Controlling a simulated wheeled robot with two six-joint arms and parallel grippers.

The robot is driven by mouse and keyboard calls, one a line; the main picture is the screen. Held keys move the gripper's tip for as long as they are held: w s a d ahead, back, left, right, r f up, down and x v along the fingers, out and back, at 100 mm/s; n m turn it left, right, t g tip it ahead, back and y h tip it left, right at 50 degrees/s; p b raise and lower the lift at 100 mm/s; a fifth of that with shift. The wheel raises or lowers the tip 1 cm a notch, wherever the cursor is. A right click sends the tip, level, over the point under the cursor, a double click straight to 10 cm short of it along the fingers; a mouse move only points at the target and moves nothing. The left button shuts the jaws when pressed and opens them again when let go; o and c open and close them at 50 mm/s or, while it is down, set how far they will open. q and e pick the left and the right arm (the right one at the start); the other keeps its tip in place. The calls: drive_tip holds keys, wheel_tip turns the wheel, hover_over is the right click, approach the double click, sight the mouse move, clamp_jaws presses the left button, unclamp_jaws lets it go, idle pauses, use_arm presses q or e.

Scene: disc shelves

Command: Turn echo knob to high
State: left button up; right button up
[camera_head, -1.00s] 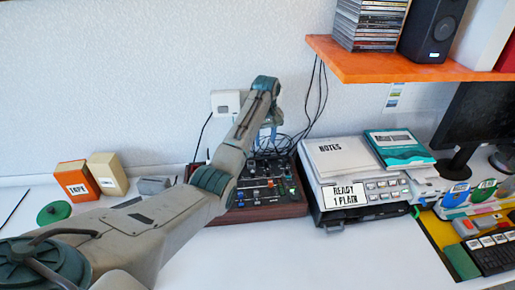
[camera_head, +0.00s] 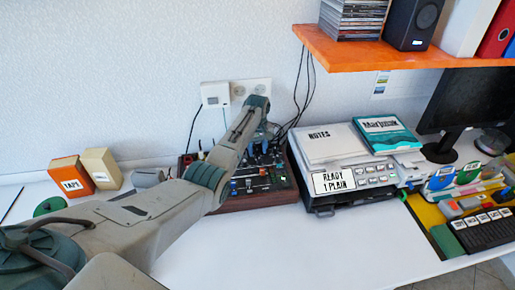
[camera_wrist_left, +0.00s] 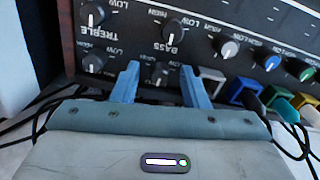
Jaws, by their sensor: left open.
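The mixer (camera_head: 255,195), a dark panel in a wooden case, stands on the desk partly behind my left arm. In the left wrist view its panel (camera_wrist_left: 125,38) appears upside down, with knobs labelled TREBLE and BASS and HIGH/LOW marks. No ECHO label is readable, so I cannot tell which knob is echo. My left gripper (camera_wrist_left: 159,80) is open, its two blue fingers at the panel. A dark knob (camera_wrist_left: 160,73) with a white pointer shows between the fingertips; contact cannot be told. In the head view the gripper (camera_head: 268,131) is mostly hidden by my arm. My right gripper is out of view.
The printer (camera_head: 365,180) with notes and a book stands right of the mixer. Colored plugs (camera_wrist_left: 277,98) and cables crowd the panel's edge. An orange shelf (camera_head: 400,60) hangs at upper right. The front desk (camera_head: 290,245) is clear.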

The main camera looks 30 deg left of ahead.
use_arm(q)
drive_tip(key=shift+c, duration=0.4)
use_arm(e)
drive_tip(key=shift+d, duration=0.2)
use_arm(q)
drive_tip(key=c, duration=0.7)
clamp_jaws()
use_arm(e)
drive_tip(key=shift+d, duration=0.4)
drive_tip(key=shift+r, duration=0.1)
